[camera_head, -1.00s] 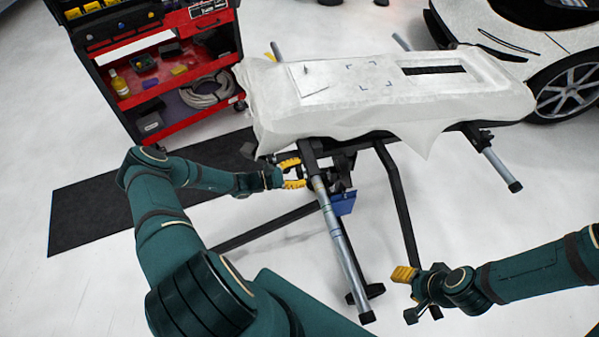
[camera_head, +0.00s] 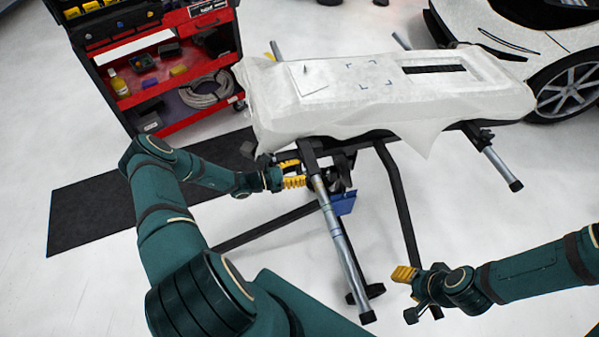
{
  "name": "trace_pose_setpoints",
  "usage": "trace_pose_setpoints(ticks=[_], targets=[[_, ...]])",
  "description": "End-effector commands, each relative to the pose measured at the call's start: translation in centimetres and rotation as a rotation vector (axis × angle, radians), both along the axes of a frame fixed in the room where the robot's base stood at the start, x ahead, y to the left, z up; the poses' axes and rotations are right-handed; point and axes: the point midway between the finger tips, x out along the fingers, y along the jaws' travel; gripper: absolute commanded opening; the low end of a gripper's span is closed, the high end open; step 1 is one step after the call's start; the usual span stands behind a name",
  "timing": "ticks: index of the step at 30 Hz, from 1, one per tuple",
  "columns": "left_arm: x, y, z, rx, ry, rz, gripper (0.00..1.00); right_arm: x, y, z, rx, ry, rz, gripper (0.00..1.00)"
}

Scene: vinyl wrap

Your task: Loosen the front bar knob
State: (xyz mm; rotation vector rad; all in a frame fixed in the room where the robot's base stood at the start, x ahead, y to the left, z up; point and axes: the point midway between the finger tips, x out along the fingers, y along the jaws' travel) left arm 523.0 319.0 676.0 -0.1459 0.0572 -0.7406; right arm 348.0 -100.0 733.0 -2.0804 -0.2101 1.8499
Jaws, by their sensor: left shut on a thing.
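The front bar (camera_head: 341,238) is a silver tube that slants down toward me from a black bracket (camera_head: 309,156) under the near end of the stand. My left gripper (camera_head: 297,173) has yellow fingers and reaches in from the left beside this bracket. Its fingers are shut on the front bar knob, which is small, dark and mostly hidden between the fingers and the bracket. My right gripper (camera_head: 404,274) is at the lower right, away from the stand, with its yellow fingers seen edge-on. I cannot tell whether it is open.
A white wrapped panel (camera_head: 350,112) lies on top of the stand. A blue piece (camera_head: 343,203) hangs beside the front bar. A red tool cart (camera_head: 185,121) and black mat (camera_head: 95,207) are at the left. A white car (camera_head: 555,60) is at the upper right.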

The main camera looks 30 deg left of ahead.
Motion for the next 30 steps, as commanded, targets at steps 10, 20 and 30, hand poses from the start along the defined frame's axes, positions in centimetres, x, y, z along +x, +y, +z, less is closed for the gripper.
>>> trace_pose_setpoints(ticks=[10, 20, 30], targets=[[0.0, 0.0, 0.0, -0.004, 0.002, 0.0, 0.13, 0.0, 0.0, 0.0, 0.0, 0.0, 0.0, 0.47], [0.0, 0.0, 0.0, -0.002, 0.001, 0.0, 0.81, 0.0, 0.0, 0.0, 0.0, 0.0, 0.0, 0.47], [-2.3, 2.2, 0.0, 0.0, 0.003, 0.004, 0.81, 0.0, 0.0, 0.0, 0.0, 0.0, 0.0, 0.47]])
